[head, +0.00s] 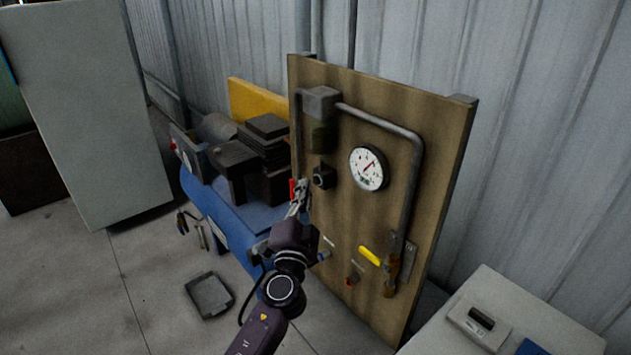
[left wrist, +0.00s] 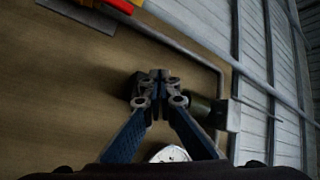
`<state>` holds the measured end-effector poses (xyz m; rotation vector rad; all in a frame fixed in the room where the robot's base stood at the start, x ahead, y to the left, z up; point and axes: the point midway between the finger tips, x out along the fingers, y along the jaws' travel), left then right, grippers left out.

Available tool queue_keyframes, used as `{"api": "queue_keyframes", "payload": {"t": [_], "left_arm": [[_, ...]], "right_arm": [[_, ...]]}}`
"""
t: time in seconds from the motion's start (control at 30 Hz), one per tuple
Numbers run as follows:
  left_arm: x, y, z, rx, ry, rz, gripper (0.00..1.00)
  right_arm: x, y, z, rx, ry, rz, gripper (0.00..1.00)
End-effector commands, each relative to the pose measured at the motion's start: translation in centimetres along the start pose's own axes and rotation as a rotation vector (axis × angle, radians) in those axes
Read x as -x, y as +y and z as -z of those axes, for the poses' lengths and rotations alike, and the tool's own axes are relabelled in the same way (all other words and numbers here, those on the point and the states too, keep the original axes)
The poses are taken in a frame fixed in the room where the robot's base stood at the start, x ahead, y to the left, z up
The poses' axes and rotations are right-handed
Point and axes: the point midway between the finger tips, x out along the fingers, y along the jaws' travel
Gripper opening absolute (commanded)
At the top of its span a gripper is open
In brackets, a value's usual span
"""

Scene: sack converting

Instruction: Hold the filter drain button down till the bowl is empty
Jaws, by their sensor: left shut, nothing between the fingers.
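The filter hangs on the brown panel (head: 433,130), with a grey box-shaped head (head: 320,101) and a dark olive bowl (head: 322,138) below it. In the left wrist view the grey head (left wrist: 230,117) and bowl (left wrist: 200,109) lie right of the fingers. I cannot make out the drain button or any liquid level in the bowl. My left gripper (head: 303,184) is shut and empty, in front of the panel below the bowl; its fingertips (left wrist: 158,76) also show in the left wrist view. I cannot tell whether it touches anything. My right gripper is not in view.
A round gauge (head: 368,168) and a dark knob (head: 324,177) sit near the gripper. A grey pipe (head: 412,185) runs down to a yellow handle (head: 369,256). A blue tank (head: 235,215) stands left. A black tray (head: 209,295) lies on the floor.

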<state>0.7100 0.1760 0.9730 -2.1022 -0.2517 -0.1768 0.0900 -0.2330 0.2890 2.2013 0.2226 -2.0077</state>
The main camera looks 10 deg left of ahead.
Motion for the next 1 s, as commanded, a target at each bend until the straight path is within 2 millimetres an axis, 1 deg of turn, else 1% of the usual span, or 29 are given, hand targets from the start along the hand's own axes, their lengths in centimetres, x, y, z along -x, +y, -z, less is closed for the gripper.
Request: {"api": "queue_keyframes", "payload": {"t": [0.43,0.7,1.0], "left_arm": [[-0.01,0.02,-0.01,0.0,0.0,0.0,0.0],[-0.51,0.45,0.33,0.0,0.0,0.001,0.0],[-0.59,0.42,0.43,0.0,0.0,0.0,0.0]], "right_arm": [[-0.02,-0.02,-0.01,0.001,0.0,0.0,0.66],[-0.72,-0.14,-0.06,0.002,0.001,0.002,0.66],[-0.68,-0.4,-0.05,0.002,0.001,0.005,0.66]]}}
